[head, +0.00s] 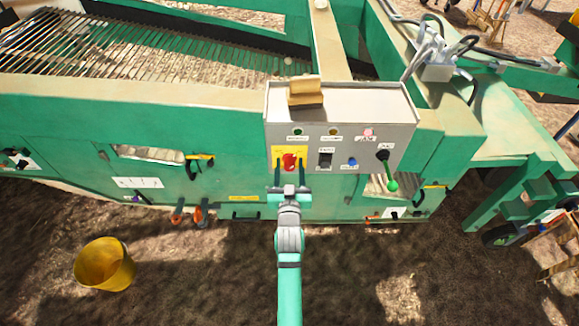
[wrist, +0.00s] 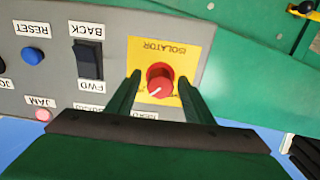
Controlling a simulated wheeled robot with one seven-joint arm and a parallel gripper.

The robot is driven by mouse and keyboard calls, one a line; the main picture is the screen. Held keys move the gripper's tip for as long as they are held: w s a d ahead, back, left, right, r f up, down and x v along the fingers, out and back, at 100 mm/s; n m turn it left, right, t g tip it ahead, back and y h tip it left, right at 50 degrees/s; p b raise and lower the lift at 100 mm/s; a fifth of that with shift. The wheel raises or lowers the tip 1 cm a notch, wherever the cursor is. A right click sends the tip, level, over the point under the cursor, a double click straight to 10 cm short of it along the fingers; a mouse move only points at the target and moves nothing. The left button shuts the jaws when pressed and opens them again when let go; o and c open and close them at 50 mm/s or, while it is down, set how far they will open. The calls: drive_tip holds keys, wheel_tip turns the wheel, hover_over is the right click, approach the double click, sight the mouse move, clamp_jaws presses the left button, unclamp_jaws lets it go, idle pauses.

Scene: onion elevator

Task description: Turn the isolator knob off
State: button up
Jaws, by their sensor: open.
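The isolator knob (head: 289,161) is red and sits on a yellow plate at the left of the grey control box (head: 345,108). In the wrist view the isolator knob (wrist: 159,80) shows a white pointer mark, and its yellow plate (wrist: 178,42) reads ISOLATOR upside down. My gripper (head: 290,172) is in front of the plate. In the wrist view my gripper (wrist: 162,82) is open, with one finger on each side of the knob. The knob shows between the fingers; I cannot tell if they touch it.
Beside the knob are a black FWD/BACK switch (wrist: 88,60), a blue RESET button (wrist: 33,54) and a green-tipped lever (head: 390,178). A yellow bucket (head: 104,265) stands on the ground at left.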

drive_tip(key=shift+c, duration=0.2)
drive_tip(key=c, duration=1)
drive_tip(key=shift+n, duration=0.4)
drive_tip(key=n, duration=0.3)
drive_tip(key=shift+a+n, duration=0.1)
drive_tip(key=shift+n, duration=0.3)
drive_tip(key=n, duration=0.4)
drive_tip(key=shift+w, duration=0.1)
drive_tip(key=n, duration=0.9)
drive_tip(key=shift+n, duration=0.3)
